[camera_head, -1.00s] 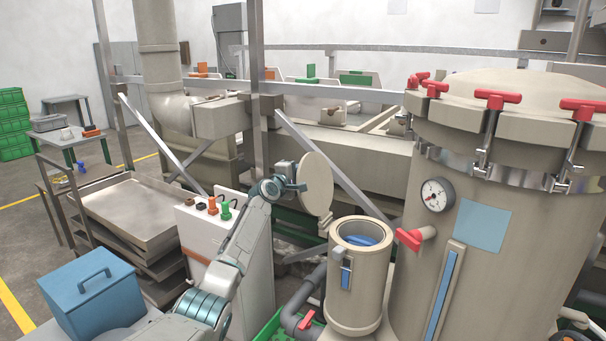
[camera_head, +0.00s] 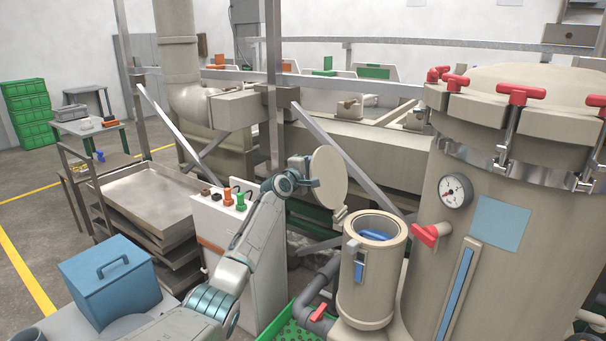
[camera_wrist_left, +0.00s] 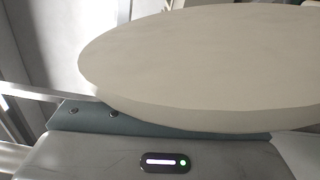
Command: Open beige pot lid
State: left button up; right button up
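The beige pot (camera_head: 374,285) is a small cylinder standing against the large tank, and its top is open. Something blue shows inside its mouth. Its round beige lid (camera_head: 329,177) is off the pot, held in the air up and to the left of the rim, standing nearly on edge. My left gripper (camera_head: 312,183) is at the lid's left side, shut on it; the fingertips are mostly hidden behind the lid. In the left wrist view the lid (camera_wrist_left: 210,65) fills the upper part and covers the fingers. My right gripper is not in view.
The large beige tank (camera_head: 500,250) with red clamp handles and a gauge stands right of the pot. A white control box (camera_head: 222,245) is behind my left arm. A blue lidded box (camera_head: 110,285) is at lower left. A red-handled valve (camera_head: 318,313) is below the pot.

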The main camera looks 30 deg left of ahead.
pick_arm(q)
jog(key=s, duration=0.9)
jog(key=shift+s+a+b, duration=0.15)
jog(key=shift+s+b, duration=0.05)
jog(key=shift+b, duration=0.15)
jog(key=shift+f, duration=0.15)
